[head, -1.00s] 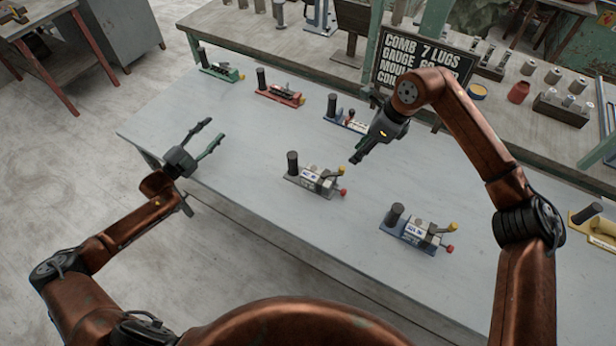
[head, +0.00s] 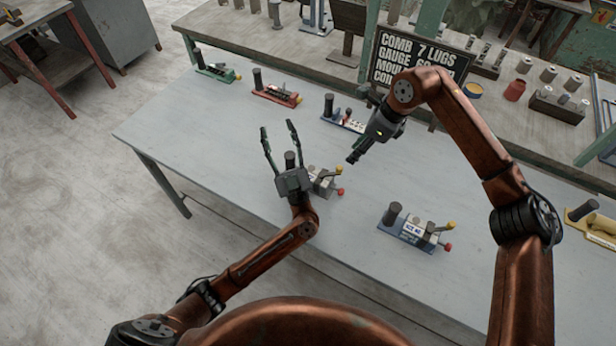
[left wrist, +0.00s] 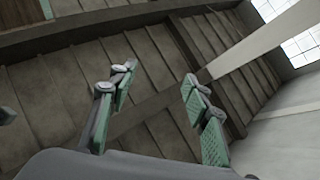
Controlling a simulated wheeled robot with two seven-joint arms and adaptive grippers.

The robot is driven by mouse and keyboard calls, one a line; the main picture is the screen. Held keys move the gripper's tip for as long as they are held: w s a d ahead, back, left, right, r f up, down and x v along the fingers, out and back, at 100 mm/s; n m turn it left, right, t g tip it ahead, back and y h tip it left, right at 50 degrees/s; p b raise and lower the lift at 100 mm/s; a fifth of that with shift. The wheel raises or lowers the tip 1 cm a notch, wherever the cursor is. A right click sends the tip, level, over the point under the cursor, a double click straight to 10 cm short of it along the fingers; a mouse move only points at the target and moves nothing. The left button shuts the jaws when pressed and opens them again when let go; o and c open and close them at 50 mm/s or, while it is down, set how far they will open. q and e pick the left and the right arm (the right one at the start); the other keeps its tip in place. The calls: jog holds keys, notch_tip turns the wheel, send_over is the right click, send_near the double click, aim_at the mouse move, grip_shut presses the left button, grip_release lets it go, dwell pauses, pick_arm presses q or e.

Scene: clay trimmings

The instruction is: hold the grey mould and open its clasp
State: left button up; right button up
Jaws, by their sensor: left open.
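The grey mould (head: 326,187) stands on the pale worktable, with a light block, a yellow knob (head: 339,170) and a red knob (head: 340,191) at its right end. My left gripper (head: 278,127) is open and empty, fingers raised, and its palm hides the mould's left part in the head view. Only the top of the mould's dark post shows behind it. The left wrist view shows the spread fingers (left wrist: 155,80) with nothing between them.
A similar blue-based fixture (head: 410,237) stands to the right. Green (head: 214,72), red (head: 275,95) and blue (head: 345,121) fixtures line the table's far side. A black sign (head: 420,58) stands behind. The table's left part is bare.

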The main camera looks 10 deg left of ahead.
pick_arm(q)
jog(key=s+d+f+n+g, duration=0.1)
jog(key=d+f+g, duration=0.3)
jog(key=f+g, duration=0.15)
jog(key=m+g+h, duration=0.1)
jog(key=g, duration=0.3)
send_near(293, 160)
jog(key=x, duration=0.2)
jog(key=shift+w+a+r, duration=0.15)
jog(key=shift+a, duration=0.15)
jog(key=shift+t, duration=0.25)
jog(key=x, duration=0.6)
jog(key=shift+w+a, duration=0.2)
jog(key=shift+a, duration=0.05)
grip_shut()
